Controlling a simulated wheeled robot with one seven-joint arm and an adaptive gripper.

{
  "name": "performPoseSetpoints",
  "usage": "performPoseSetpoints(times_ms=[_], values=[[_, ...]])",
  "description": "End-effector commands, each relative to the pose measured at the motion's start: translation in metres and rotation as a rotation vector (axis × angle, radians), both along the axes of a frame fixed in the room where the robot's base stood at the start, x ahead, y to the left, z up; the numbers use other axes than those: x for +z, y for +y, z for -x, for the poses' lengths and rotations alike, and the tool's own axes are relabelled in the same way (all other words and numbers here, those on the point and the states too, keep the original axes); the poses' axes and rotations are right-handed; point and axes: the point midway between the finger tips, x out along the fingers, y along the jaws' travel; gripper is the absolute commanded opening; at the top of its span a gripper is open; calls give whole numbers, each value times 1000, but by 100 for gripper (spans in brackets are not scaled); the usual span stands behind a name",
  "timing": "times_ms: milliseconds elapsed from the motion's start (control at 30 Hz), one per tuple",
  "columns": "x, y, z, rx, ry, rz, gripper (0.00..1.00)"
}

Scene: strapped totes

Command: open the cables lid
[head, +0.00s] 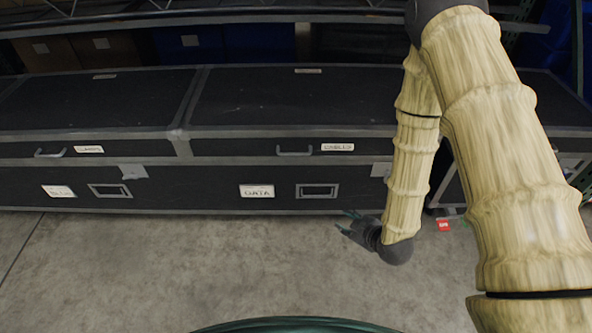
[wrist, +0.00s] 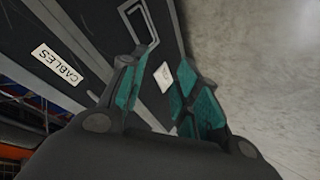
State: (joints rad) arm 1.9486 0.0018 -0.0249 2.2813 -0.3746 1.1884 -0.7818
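The cables lid (head: 300,100) is the right-hand lid of a long black case with grey edging, and it is down. Its front edge carries a grey bar handle (head: 294,152) and a white CABLES label (head: 337,147). The CABLES label also shows at the left in the wrist view (wrist: 57,65). My gripper (head: 350,226) hangs low in front of the case, below and right of the handle, apart from it. In the wrist view its teal-padded fingers (wrist: 160,65) stand apart with nothing between them.
Left of it is another closed lid (head: 95,102) with its own handle (head: 50,153). The lower front has a DATA label (head: 257,191) and a grey rectangular frame (head: 317,191). A metal shelf (head: 220,18) runs above the back.

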Motion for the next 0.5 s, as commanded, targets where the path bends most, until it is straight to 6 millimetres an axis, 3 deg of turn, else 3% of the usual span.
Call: performPoseSetpoints(times_ms=[67, 300, 500], values=[[-12, 8, -22, 73, -100, 26, 32], [-3, 31, -75, 277, -408, 124, 32], [8, 50, -108, 417, -674, 218, 32]])
